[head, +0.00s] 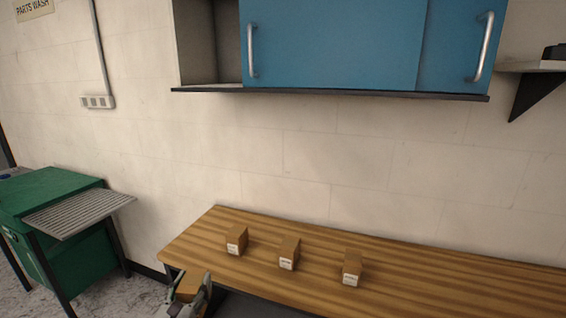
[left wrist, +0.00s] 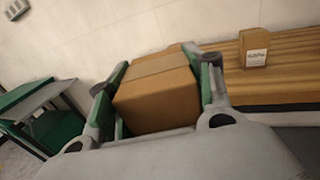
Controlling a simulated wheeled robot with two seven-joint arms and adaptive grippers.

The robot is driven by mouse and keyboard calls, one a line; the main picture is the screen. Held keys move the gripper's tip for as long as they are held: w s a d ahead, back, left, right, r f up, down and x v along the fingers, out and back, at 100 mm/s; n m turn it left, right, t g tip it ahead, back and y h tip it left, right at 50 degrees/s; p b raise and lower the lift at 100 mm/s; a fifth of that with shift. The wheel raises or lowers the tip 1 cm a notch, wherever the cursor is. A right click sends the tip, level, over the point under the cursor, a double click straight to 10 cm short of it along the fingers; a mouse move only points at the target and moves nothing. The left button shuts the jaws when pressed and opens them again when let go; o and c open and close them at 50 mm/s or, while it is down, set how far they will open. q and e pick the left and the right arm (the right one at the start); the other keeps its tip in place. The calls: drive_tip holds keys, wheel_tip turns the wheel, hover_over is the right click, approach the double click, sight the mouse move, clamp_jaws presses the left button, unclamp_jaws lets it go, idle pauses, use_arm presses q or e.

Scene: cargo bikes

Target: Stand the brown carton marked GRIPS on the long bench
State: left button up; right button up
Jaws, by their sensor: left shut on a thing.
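My left gripper (head: 190,292) is at the bottom of the head view, just off the front left corner of the long wooden bench (head: 440,280). It is shut on a brown carton (head: 187,284). In the left wrist view the held carton (left wrist: 155,92) sits between the two green-padded fingers, with a tape strip across its top; no label shows on it there. The bench also shows in the left wrist view (left wrist: 285,85), beyond the carton to the right. My right gripper is not in view.
Three small brown cartons with white labels stand in a row on the bench: left (head: 237,240), middle (head: 289,253) and right (head: 352,267). Their print is too small to read. A blue-doored cabinet (head: 335,45) hangs above. A green parts washer (head: 60,220) stands at left. The bench's right part is clear.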

use_arm(q)
drive_tip(key=s+d+f+y, duration=0.1)
drive_tip(key=s+d+f, duration=0.1)
drive_tip(key=f, duration=1.1)
drive_tip(key=shift+s+n, duration=0.3)
drive_tip(key=shift+s, duration=0.4)
drive_tip(key=shift+f, duration=0.15)
idle(0.4)
